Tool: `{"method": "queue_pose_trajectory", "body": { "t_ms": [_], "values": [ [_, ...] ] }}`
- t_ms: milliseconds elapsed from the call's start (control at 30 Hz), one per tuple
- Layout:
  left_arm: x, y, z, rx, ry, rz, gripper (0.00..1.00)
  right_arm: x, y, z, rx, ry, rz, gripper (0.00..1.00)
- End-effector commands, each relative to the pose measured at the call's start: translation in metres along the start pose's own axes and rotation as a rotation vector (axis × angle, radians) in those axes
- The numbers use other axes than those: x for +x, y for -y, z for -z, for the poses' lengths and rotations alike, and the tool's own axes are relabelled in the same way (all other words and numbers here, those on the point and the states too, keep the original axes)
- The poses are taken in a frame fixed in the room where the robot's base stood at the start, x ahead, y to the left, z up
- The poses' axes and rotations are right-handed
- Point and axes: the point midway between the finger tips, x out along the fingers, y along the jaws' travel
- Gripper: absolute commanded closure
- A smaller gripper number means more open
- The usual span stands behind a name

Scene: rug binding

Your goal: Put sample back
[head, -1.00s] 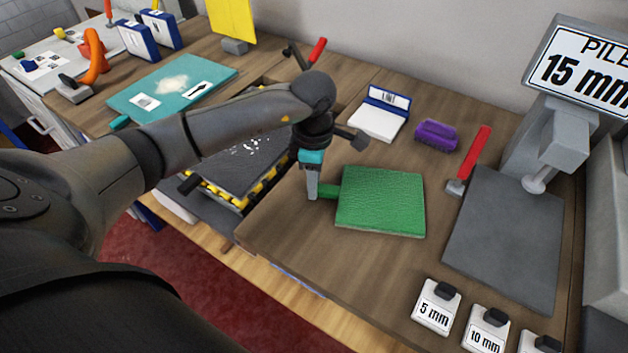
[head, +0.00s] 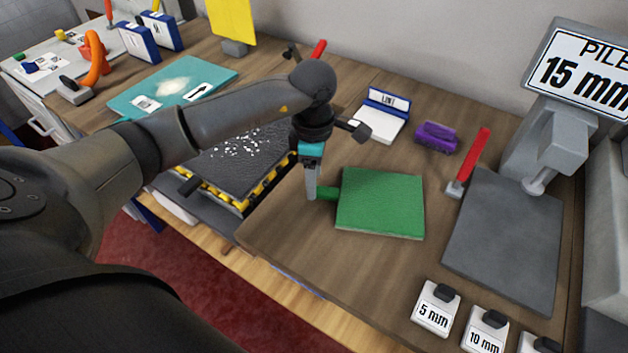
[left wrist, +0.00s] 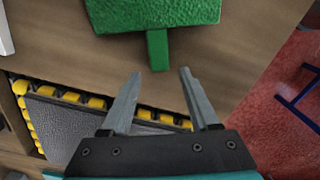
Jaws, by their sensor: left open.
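The green sample (head: 381,204), a square pile piece with a green tab (head: 327,193) on its left side, lies flat on the wooden bench. My left gripper (head: 312,196) points down at the outer end of that tab. In the left wrist view, my left gripper (left wrist: 158,73) is open, with nothing held. There the tab (left wrist: 157,50) points at the gap between the fingertips, its end about level with them. The sample (left wrist: 150,12) is cut off by the top edge. My right gripper is not in view.
A dark speckled bed with yellow edge pieces (head: 258,193) lies under my left arm. Nearby are a white LINT box (head: 378,125), purple brush (head: 436,137), red-handled tool (head: 473,157), grey plate stand (head: 505,235) and labelled blocks (head: 436,312). A teal board (head: 170,85) lies at left.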

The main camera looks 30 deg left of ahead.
Motion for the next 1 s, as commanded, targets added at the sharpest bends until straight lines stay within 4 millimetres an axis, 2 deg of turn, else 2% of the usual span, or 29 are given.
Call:
{"method": "queue_pose_trajectory", "body": {
  "t_ms": [33,200,433,600,1000],
  "values": [
    [-0.014,-0.002,0.000,0.000,0.000,-0.006,0.39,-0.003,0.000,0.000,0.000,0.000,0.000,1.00],
    [-0.052,-0.001,0.000,0.000,0.001,-0.006,0.39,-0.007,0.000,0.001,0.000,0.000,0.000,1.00],
    [-0.089,-0.001,0.000,-0.001,0.001,-0.003,0.39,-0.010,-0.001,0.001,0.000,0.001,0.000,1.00],
    [-0.099,0.000,0.000,-0.001,0.000,0.000,0.39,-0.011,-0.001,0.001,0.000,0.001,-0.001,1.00],
    [-0.099,0.000,0.000,-0.001,0.000,0.000,0.39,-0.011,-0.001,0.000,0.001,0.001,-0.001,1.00]
  ]
}}
